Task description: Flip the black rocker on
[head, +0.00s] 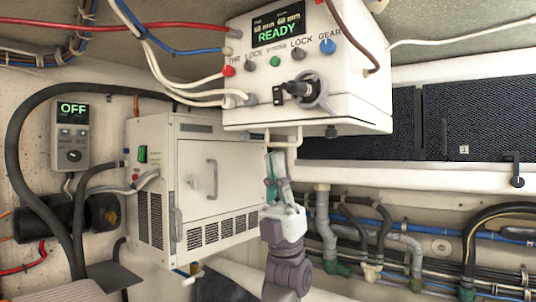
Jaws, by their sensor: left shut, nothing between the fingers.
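I cannot make out for certain which part is the black rocker. A small black part (331,131) sits at the lower edge of the white control box (362,108), whose screen (278,28) reads READY. A black lever or plug (297,88) sticks out of that box's front. My left gripper (276,158) points upward just below the box, near a white bracket under it. It is shut and empty. I cannot tell whether it touches the bracket. My right gripper is out of view.
A white vented cabinet (205,180) with a green switch (142,154) stands left of my gripper. A grey wall controller (70,138) reads OFF. Cables hang in front of the control box. Pipes and hoses (410,245) run along the lower right.

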